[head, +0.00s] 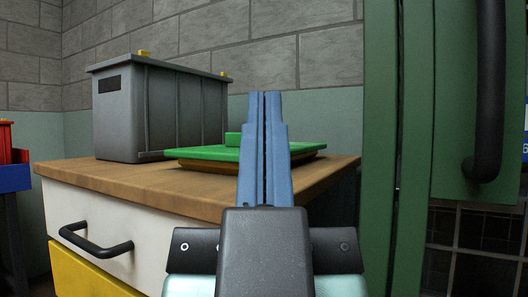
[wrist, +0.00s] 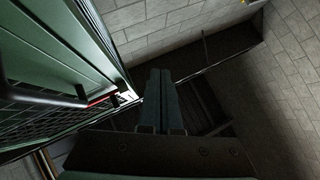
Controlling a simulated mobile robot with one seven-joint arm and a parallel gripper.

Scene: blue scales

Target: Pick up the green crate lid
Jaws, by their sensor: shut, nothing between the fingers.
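The green crate lid (head: 205,153) lies flat on the wooden top of a cabinet in the head view, with a small raised green block at its middle and a brownish underside edge. My gripper (head: 265,95) has blue fingers pressed together with nothing between them. It points upward in the head view and covers part of the lid's right half; I cannot tell how far apart they are. In the wrist view my gripper (wrist: 161,72) is also shut, and the lid does not show there.
A grey lidded bin (head: 160,112) stands left of the lid on the wooden top (head: 130,180). The cabinet has a drawer handle (head: 95,242) at its front. A tall green cabinet (head: 408,120) with a black handle (head: 487,95) rises close on the right. Red and blue bins (head: 12,165) are at far left.

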